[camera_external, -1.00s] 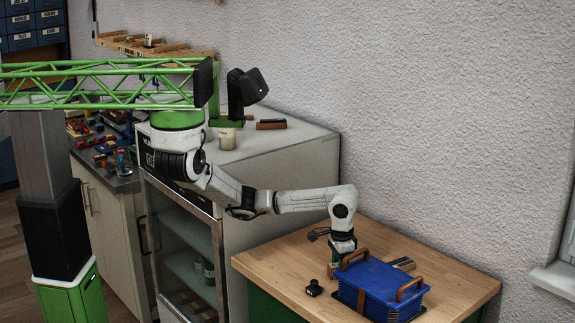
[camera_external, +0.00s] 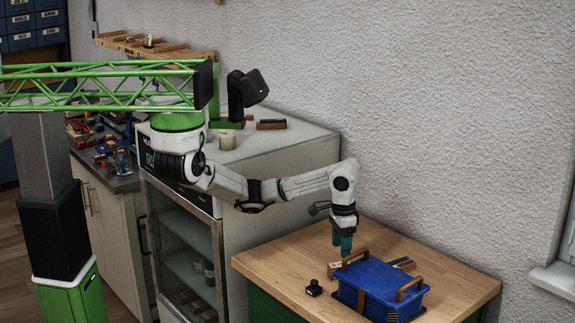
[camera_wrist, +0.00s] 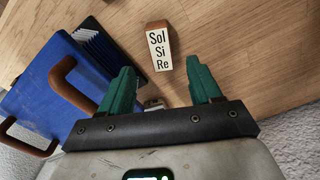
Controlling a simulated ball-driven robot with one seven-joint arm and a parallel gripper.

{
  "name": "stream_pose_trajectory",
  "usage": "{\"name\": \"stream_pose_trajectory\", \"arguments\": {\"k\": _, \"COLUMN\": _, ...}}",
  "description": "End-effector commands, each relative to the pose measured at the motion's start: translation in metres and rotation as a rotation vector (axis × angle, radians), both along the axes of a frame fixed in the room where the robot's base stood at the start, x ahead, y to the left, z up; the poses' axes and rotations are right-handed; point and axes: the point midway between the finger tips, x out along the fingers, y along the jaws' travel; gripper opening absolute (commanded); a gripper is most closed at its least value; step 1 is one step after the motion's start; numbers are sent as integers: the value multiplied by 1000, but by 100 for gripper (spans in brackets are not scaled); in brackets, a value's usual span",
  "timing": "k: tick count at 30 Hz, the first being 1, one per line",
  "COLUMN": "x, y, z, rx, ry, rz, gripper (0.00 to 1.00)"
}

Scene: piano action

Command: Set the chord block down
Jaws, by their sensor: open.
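The chord block (camera_wrist: 158,50) rests on the wooden table. It has a white label reading "Sol Si Re" and brown wood at one end. In the external view the block (camera_external: 335,268) lies beside the blue crate, near its brown handle. My gripper (camera_wrist: 160,72) has its green fingers apart, with nothing held between them. In the external view my gripper (camera_external: 343,248) hangs above the table and the block, clear of both.
The blue crate (camera_external: 385,287) with brown handles stands right of the block; it fills the left of the wrist view (camera_wrist: 45,95). A small black object (camera_external: 314,288) sits in front. Dark strips (camera_external: 404,263) lie behind the crate. The table's back right (camera_external: 450,285) is bare.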

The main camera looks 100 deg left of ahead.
Motion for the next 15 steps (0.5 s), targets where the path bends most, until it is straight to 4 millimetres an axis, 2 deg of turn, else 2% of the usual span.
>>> {"name": "stream_pose_trajectory", "arguments": {"k": 1, "x": 0, "y": 1, "z": 12, "rx": 5, "ry": -1, "rz": -1, "gripper": 64}}
{"name": "stream_pose_trajectory", "arguments": {"k": 6, "x": 0, "y": 1, "z": 32, "rx": 4, "ry": 1, "rz": 1, "gripper": 64}}
{"name": "stream_pose_trajectory", "arguments": {"k": 15, "x": 0, "y": 0, "z": 39, "rx": 1, "ry": 1, "rz": 1, "gripper": 64}}
